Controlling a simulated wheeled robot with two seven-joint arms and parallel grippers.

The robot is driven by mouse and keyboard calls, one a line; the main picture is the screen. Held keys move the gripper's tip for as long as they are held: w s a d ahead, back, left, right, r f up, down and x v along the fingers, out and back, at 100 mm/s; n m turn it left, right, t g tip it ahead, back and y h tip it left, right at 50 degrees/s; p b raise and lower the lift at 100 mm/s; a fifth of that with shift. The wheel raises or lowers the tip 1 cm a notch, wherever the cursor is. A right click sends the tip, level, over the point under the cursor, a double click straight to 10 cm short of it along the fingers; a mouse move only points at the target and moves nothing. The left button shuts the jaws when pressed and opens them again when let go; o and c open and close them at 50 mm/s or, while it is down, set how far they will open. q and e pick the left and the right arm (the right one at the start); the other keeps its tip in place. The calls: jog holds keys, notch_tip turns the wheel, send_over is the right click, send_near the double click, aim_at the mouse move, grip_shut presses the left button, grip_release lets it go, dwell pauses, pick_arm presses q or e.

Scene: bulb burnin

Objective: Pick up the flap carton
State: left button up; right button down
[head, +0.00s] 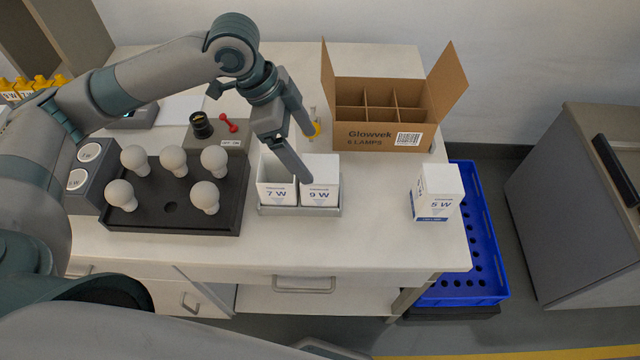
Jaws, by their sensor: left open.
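The small white 7 W carton (275,193) stands upright in a shallow grey tray (300,211); a white panel like a raised flap rises at its back, partly hidden by my gripper. The white 9 W carton (320,195) stands right beside it with its top looking closed. A larger brown Glowvek carton (360,137) has its side flaps spread and empty-looking compartments. My left gripper (309,158) is open and empty, with its near finger in front of the two small cartons; I cannot tell whether it touches either. My right gripper is not in view.
A white 5 W carton (436,196) stands near the table's right edge. A dark tray (171,221) holds several bulbs at left. A blue crate (480,245) sits below the right edge. The table front (300,245) is clear.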

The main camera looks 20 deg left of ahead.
aim_at(318, 168)
pick_arm(q)
jog(key=shift+d+f, duration=0.1)
jog(key=shift+f, duration=0.1)
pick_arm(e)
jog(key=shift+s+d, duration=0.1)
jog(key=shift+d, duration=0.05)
pick_arm(q)
jog(key=shift+d+f, duration=0.15)
jog(key=shift+f, duration=0.3)
jog(key=x, duration=0.4)
jog(key=shift+w+p, duration=0.1)
jog(key=shift+p, duration=0.25)
jog(key=shift+d+f, duration=0.15)
jog(key=shift+f, duration=0.25)
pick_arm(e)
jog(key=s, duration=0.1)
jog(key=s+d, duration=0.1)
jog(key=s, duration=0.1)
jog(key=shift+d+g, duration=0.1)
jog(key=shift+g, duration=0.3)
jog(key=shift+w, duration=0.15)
